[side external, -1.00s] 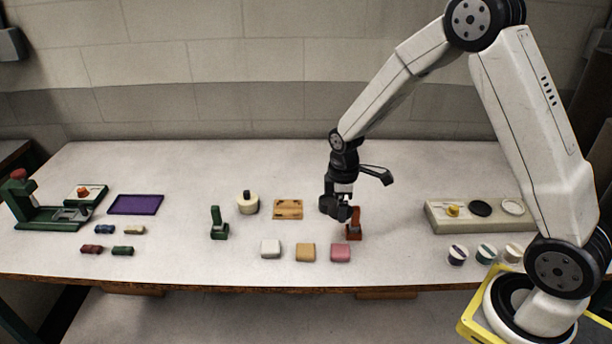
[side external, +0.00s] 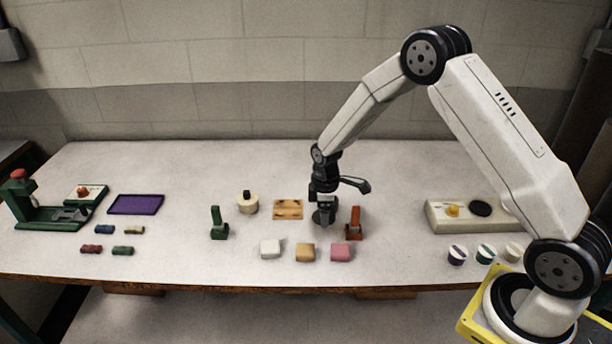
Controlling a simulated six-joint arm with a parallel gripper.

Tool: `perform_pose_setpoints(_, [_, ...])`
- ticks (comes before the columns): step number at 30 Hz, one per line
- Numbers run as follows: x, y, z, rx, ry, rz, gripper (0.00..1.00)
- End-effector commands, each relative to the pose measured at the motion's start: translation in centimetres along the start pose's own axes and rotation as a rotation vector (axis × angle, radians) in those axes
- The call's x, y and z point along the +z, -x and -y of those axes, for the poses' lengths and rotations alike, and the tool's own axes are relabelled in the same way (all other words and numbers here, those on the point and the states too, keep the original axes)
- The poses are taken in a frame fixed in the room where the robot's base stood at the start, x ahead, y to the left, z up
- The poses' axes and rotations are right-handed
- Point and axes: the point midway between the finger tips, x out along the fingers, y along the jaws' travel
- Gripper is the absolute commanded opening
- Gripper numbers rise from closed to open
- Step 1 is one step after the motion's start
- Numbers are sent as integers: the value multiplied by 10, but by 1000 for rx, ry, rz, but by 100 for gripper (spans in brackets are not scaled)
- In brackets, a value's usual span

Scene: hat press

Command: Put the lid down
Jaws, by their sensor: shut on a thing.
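My gripper (side external: 323,218) points down, low over the middle of the table, between the wooden plate and the red upright stand. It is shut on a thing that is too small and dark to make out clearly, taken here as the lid. I cannot tell whether it touches the table. A cream round pot (side external: 247,206) with a black knob on top stands to the left of the gripper. At the right, a cream board (side external: 436,216) carries a yellow knob (side external: 453,211) and a black disc (side external: 480,208); its right end is behind my arm.
A red stand (side external: 354,226) is close right of my gripper, a wooden plate (side external: 288,217) close left. White (side external: 270,249), tan (side external: 306,252) and pink (side external: 341,252) blocks lie in front. A green stand (side external: 219,229), purple tray (side external: 136,204) and green press (side external: 45,216) are further left.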

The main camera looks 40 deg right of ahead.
Motion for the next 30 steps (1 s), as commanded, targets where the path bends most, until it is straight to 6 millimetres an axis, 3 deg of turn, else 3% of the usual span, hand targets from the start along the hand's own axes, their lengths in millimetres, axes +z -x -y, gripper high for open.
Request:
perform_pose_setpoints(12, [-3,-34,-3,0,0,-1,33])
perform_pose_setpoints(26, [-3,-38,-3,0,0,-1,33])
perform_pose_setpoints(27, [-3,-38,-3,1,0,-1,92])
perform_pose_setpoints(28, [-3,-38,-3,1,0,-1,100])
perform_pose_setpoints(30, [-3,-38,-3,1,0,-1,100])
